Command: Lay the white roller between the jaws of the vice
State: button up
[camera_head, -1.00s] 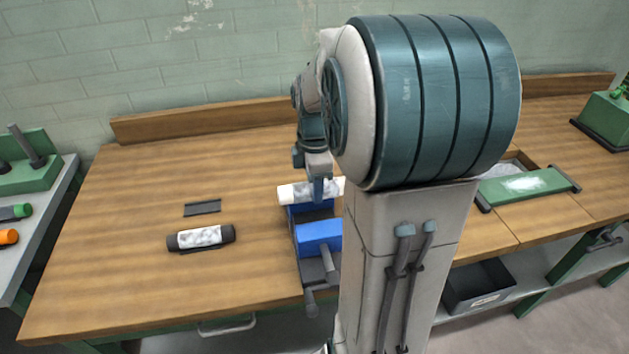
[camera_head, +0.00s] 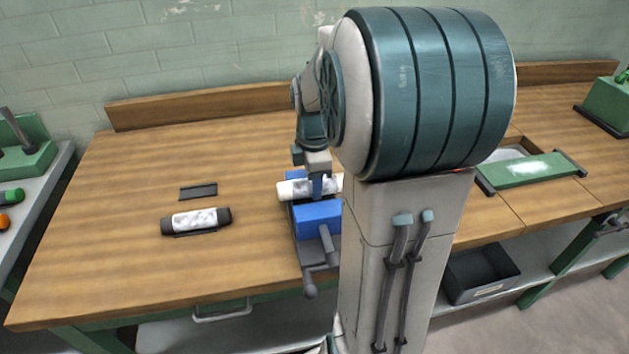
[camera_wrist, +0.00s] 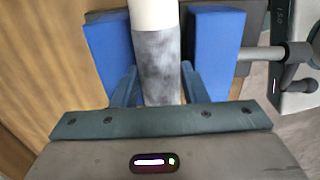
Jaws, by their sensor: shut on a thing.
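The white roller (camera_head: 293,189) has white ends and a mottled grey middle. My gripper (camera_head: 317,188) is shut on its middle from above. In the wrist view, the gripper's two fingers (camera_wrist: 157,88) press on the roller's grey middle (camera_wrist: 158,55). The vice has a blue far jaw (camera_head: 295,174) and a blue near jaw (camera_head: 318,219). In the wrist view the roller lies lengthwise between the left jaw (camera_wrist: 108,45) and right jaw (camera_wrist: 217,45), with gaps on both sides. Whether it rests on the vice bed is hidden. My arm hides its right end in the head view.
A dark-ended roller (camera_head: 196,221) and a small dark plate (camera_head: 198,191) lie left on the wooden bench (camera_head: 120,260). The vice handle (camera_head: 325,245) sticks out towards the front edge. A green-topped fixture (camera_head: 533,170) is at the right. The bench's left part is mostly clear.

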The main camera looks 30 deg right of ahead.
jog(key=shift+s+a+f, duration=0.1)
jog(key=shift+s+f, duration=0.15)
jog(key=shift+f, duration=0.2)
jog(key=shift+s+f, duration=0.2)
jog(key=shift+f, duration=0.25)
jog(key=o, duration=1.1)
jog(key=shift+s, duration=0.1)
jog(key=shift+r, duration=0.1)
jog(key=shift+o, duration=0.3)
jog(key=r, duration=0.1)
jog(key=w+r, duration=0.1)
jog(key=r, duration=0.2)
jog(key=shift+w+r, duration=0.3)
jog(key=shift+r, duration=0.1)
notch_tip(320, 180, up, 11)
jog(key=s, duration=0.1)
jog(key=shift+s+f, duration=0.15)
jog(key=shift+f, duration=0.05)
jog(key=s+a+f+m+t, duration=0.2)
jog(key=s+a+f+m, duration=0.9)
jog(key=m, duration=0.4)
jog(key=shift+s+a, duration=0.15)
jog(key=shift+a, duration=0.25)
